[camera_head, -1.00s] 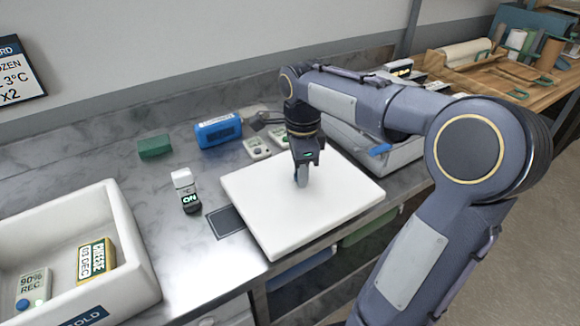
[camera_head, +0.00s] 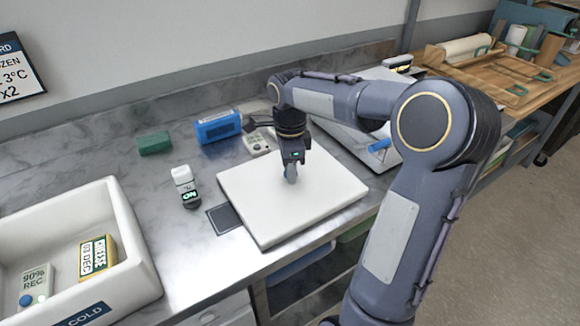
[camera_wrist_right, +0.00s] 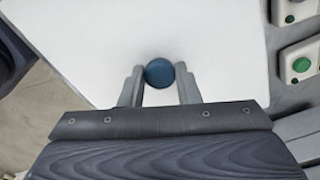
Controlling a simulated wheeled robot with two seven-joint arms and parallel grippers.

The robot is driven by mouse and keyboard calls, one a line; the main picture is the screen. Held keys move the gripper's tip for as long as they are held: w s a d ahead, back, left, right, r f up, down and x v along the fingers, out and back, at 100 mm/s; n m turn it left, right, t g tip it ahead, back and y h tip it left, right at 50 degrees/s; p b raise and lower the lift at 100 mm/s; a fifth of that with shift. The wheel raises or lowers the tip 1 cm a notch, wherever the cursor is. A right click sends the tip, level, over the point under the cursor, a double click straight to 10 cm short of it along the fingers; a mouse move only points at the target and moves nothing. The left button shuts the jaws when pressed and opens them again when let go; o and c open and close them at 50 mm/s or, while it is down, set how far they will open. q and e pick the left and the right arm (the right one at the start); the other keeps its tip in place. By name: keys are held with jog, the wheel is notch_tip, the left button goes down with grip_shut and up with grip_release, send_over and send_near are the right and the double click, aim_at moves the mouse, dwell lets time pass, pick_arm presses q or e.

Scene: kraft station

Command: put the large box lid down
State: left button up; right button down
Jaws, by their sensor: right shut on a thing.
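The large box lid (camera_head: 255,200) is a flat white square slab over the counter's front part, roughly level. My right gripper (camera_head: 290,172) comes down on its middle, shut on the lid's round blue knob. In the right wrist view, the blue knob (camera_wrist_right: 159,72) sits between the two grey fingers (camera_wrist_right: 160,85), with the white lid (camera_wrist_right: 225,50) spread out beneath. I cannot tell whether the lid touches the counter. My left gripper is not in view.
A blue device (camera_head: 218,128) and green block (camera_head: 155,143) stand behind. A white bin (camera_head: 140,255) is at front left. A pale container (camera_head: 395,158) with a blue part is right.

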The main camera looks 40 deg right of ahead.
jog(key=c, duration=1.1)
grip_release()
jog(key=shift+r, duration=0.15)
notch_tip(320, 180, up, 12)
jog(key=shift+r+p, duration=0.1)
jog(key=shift+p, duration=0.75)
jog(key=s+a+f+n+t+y, duration=0.1)
jog(key=s+a+f+n+t, duration=0.1)
jog(key=s+a+n, duration=0.3)
jog(key=s+a+f+n+t+y, duration=0.1)
jog(key=s+a+f+n, duration=0.4)
jog(key=s+n, duration=0.3)
jog(key=s+a+f+n+t+y, duration=0.1)
jog(key=s+a+f+n, duration=0.3)
jog(key=n, duration=0.5)
jog(key=shift+s+a+t+y, duration=0.2)
jog(key=shift+s+a+t, duration=0.2)
jog(key=shift+s, duration=0.2)
jog(key=shift+s+a+t+y, duration=0.2)
jog(key=shift+s+a+t, duration=0.2)
jog(key=shift+s, duration=0.2)
